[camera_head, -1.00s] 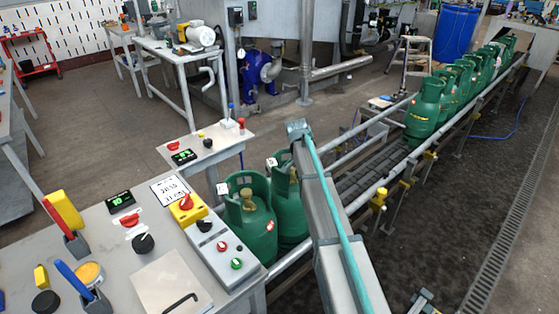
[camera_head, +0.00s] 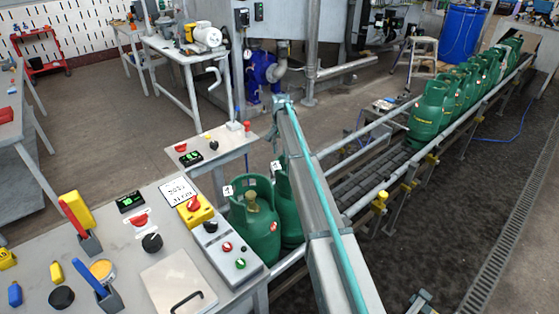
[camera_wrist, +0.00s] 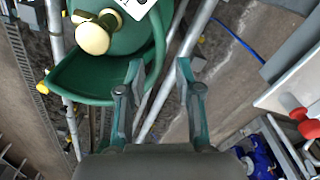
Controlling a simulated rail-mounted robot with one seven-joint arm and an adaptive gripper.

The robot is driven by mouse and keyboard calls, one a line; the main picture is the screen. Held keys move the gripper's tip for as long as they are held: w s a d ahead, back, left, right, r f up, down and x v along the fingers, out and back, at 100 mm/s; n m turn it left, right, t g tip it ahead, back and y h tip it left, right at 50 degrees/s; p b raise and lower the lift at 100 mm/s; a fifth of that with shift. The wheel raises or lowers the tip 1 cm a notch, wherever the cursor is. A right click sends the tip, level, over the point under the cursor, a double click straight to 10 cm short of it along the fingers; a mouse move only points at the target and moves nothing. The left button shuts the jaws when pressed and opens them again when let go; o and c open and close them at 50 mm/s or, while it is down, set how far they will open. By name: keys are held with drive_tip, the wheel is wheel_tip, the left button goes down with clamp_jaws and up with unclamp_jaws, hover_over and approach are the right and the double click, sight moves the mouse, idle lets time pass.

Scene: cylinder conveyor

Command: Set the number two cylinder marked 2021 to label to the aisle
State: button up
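Two green gas cylinders stand side by side at the conveyor's near end. The left one (camera_head: 258,225) shows its brass valve and a small white tag (camera_head: 228,190). The second (camera_head: 288,215) has a tag (camera_head: 276,165) and is partly hidden by my arm. In the wrist view, a green cylinder (camera_wrist: 105,75) with a brass valve (camera_wrist: 95,35) and a cut-off white tag (camera_wrist: 135,5) fills the upper left. My gripper (camera_wrist: 160,66) is open, its left finger close to the collar's edge. Contact is unclear. The head view does not show the gripper.
Several green cylinders (camera_head: 430,115) line the far conveyor, with bare rollers (camera_head: 370,180) nearer. A control desk (camera_head: 150,230) with knobs and a white number sheet (camera_head: 178,190) stands beside the near cylinders. Pipe rails (camera_head: 355,210) flank the conveyor. Open floor lies beyond the desk.

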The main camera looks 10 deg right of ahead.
sight(280, 161)
drive_tip(key=shift+f+p, duration=0.6)
drive_tip(key=shift+f, duration=2.55)
clamp_jaws()
